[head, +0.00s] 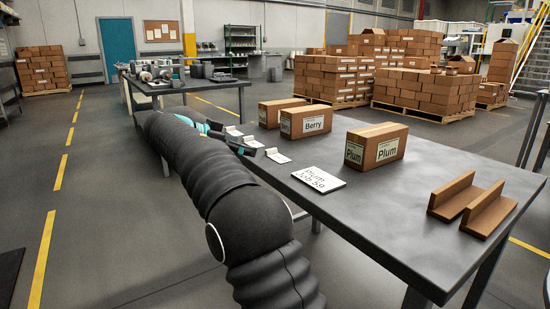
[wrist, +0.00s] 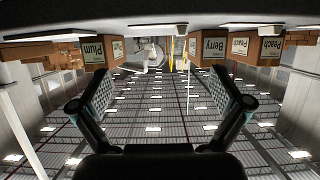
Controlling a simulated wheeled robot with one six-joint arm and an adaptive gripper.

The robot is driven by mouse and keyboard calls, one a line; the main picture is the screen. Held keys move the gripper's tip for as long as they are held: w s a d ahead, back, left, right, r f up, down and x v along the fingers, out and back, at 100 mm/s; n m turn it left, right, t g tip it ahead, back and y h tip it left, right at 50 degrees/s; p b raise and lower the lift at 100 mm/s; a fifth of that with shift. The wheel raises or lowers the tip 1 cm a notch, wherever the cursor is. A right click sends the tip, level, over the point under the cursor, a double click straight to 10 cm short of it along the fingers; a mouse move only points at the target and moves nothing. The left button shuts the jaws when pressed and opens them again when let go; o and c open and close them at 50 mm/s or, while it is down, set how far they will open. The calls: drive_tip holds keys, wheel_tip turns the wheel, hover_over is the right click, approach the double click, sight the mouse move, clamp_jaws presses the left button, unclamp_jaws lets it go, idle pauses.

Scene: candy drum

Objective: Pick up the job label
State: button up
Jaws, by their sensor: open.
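The job label (head: 319,177) is a white card reading "Plum Job 59". It lies flat near the left edge of the dark table (head: 400,222) in the head view, in front of the Plum carton.
A Plum carton (head: 376,146) and a Berry carton (head: 306,122) stand on the table, with another carton (head: 280,110) behind. Small white cards (head: 278,155) line the left edge. Two brown angled rails (head: 472,205) sit at the right. The wrist picture is upside down.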

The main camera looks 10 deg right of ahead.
sight(278, 155)
drive_tip(key=x, duration=1.1)
drive_tip(key=shift+r+b, duration=0.1)
drive_tip(key=shift+b, duration=0.3)
drive_tip(key=c, duration=1.6)
drive_tip(key=shift+s+f, duration=0.1)
drive_tip(key=shift+f, duration=0.1)
clamp_jaws()
